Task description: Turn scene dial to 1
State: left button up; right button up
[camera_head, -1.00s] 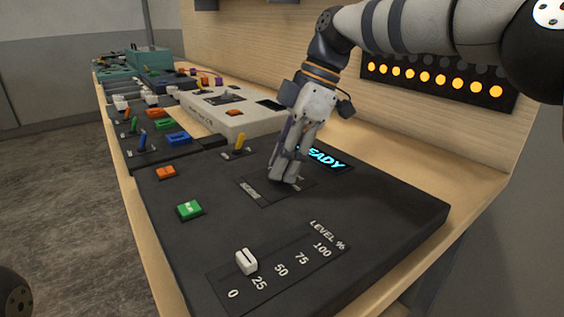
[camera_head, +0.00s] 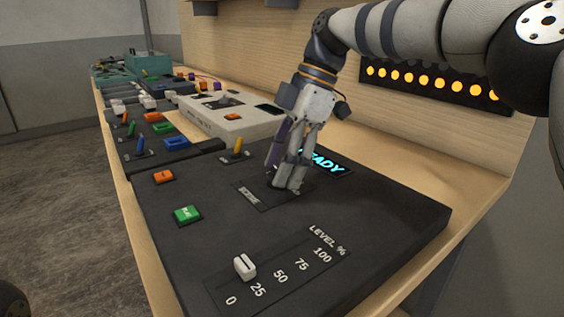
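The SCENE label plate (camera_head: 250,196) lies on the dark console (camera_head: 350,225), in the middle of its top. My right gripper (camera_head: 282,186) points down at the right part of this plate, with its fingertips at the panel surface. The fingers cover the scene dial, so I see neither its knob nor its setting. I cannot tell whether the fingers are closed on it. My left gripper is not in view.
Near the gripper are a lit display (camera_head: 326,164), a yellow lever (camera_head: 238,146), an orange button (camera_head: 163,176) and a green button (camera_head: 187,215). A white level slider (camera_head: 244,266) is at the front. Other control boxes stand further back.

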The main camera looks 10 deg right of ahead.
jog(key=v, duration=0.7)
jog(key=shift+r, duration=0.3)
